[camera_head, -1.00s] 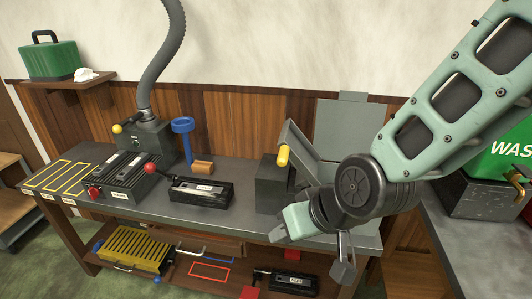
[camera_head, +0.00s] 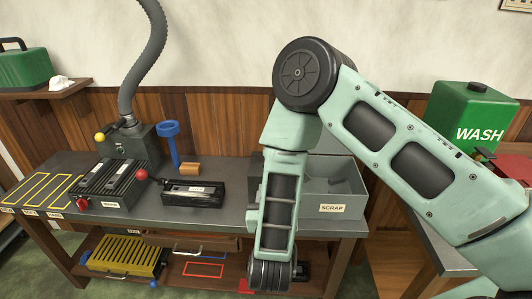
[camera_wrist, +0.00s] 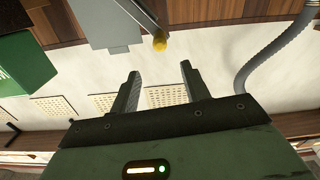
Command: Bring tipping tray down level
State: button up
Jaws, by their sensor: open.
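In the wrist view, which looks upside down, a grey tray or panel (camera_wrist: 97,20) with a tab juts in from the top edge. A yellow grip (camera_wrist: 159,41) shows beside it. I take these as parts of the tipping tray, standing raised; the whole tray is not visible. My gripper (camera_wrist: 160,80) is open and empty, its two fingers apart. The yellow grip appears past the fingertips, with a gap between. In the head view my arm covers the tray's place at the left of the scrap bin (camera_head: 342,198), and the fingers are hidden.
A green WASH container (camera_head: 470,118) stands at the right. The bench's front edge is near my arm.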

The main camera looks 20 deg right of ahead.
jog(key=p+x, duration=0.7)
jog(key=x, duration=0.9)
jog(key=shift+w+d+r, duration=0.1)
jog(key=shift+w, duration=0.2)
jog(key=shift+w+d, duration=0.1)
jog(key=shift+w, duration=0.25)
jog(key=shift+c, duration=0.3)
grip_shut()
